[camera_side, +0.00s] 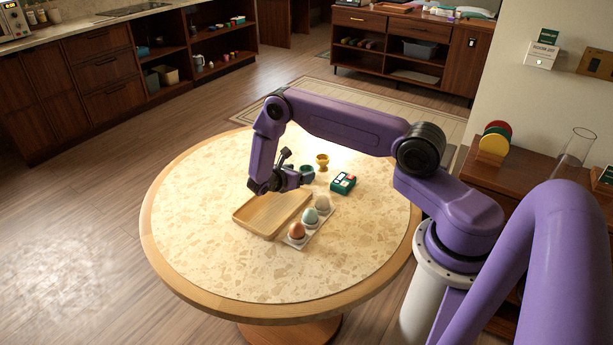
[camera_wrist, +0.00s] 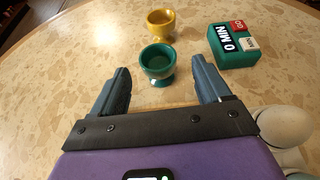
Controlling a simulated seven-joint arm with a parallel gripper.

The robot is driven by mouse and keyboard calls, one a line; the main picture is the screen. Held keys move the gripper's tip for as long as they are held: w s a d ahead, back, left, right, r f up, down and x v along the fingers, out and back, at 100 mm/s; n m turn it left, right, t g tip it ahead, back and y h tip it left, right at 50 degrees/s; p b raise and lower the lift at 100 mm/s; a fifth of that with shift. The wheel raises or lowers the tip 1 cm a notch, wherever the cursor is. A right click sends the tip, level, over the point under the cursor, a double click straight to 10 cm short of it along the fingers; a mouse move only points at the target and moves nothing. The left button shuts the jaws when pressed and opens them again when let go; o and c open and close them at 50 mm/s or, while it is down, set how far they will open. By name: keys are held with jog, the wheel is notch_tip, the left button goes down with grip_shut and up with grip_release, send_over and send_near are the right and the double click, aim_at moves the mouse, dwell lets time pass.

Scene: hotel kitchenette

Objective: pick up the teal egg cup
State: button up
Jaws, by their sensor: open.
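The teal egg cup (camera_wrist: 157,62) stands upright on the table in the wrist view, a little beyond and between my fingertips. My gripper (camera_wrist: 160,80) is open, with one finger on each side and nothing between them. The cup looks apart from both fingers. In the side view, the teal egg cup (camera_side: 307,171) shows just right of my gripper (camera_side: 289,175), whose fingers are partly hidden by my wrist.
A yellow egg cup (camera_wrist: 161,23) stands behind the teal one. A green timer (camera_wrist: 234,43) lies to its right. A wooden tray (camera_side: 250,222) and a holder with eggs (camera_side: 310,218) sit nearer the front. The table's left side is clear.

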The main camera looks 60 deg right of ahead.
aim_at(310, 169)
jog(key=shift+x, duration=2.6)
jog(key=shift+w+f, duration=0.15)
jog(key=c, duration=1.1)
